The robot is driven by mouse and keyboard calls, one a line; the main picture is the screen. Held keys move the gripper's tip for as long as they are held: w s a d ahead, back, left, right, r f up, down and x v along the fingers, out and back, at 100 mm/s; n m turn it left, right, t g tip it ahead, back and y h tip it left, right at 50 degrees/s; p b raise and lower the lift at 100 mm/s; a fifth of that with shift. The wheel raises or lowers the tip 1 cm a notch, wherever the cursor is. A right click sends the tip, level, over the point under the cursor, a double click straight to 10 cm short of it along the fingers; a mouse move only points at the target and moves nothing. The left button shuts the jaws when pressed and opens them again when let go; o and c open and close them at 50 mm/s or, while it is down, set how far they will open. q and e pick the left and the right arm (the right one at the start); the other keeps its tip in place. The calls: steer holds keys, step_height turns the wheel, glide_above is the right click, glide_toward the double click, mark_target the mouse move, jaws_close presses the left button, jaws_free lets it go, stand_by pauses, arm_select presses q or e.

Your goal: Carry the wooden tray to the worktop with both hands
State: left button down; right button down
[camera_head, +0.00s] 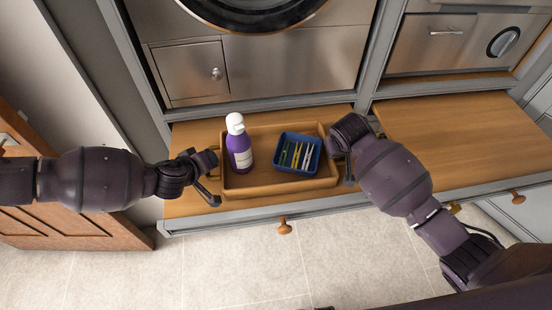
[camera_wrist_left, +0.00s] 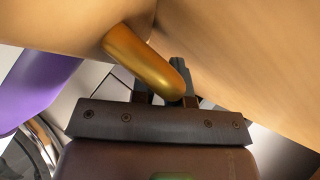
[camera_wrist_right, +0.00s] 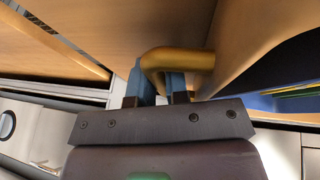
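The wooden tray (camera_head: 280,189) is on the wooden bench top in front of the appliance, looking level. It holds a purple bottle with a white cap (camera_head: 239,145), standing upright, and a blue bin (camera_head: 298,153) with several pegs in it. My left gripper (camera_head: 211,178) is at the tray's left end, its fingers close around a gold handle (camera_wrist_left: 140,58). My right gripper (camera_head: 347,172) is at the right end, its fingers close around the other gold handle (camera_wrist_right: 180,60). Both look shut on the handles; the exact contact is partly hidden.
The bench top (camera_head: 460,140) right of the tray is bare. A steel appliance with a round door (camera_head: 250,12) stands behind. A drawer knob (camera_head: 284,227) sticks out in front. A wooden door (camera_head: 75,225) is at left. The floor in front is clear.

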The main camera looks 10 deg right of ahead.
arm_select(q)
steer(key=shift+w+r, duration=0.1)
steer(key=shift+r, duration=0.05)
arm_select(e)
steer(key=shift+w+r, duration=0.1)
steer(key=shift+r, duration=0.1)
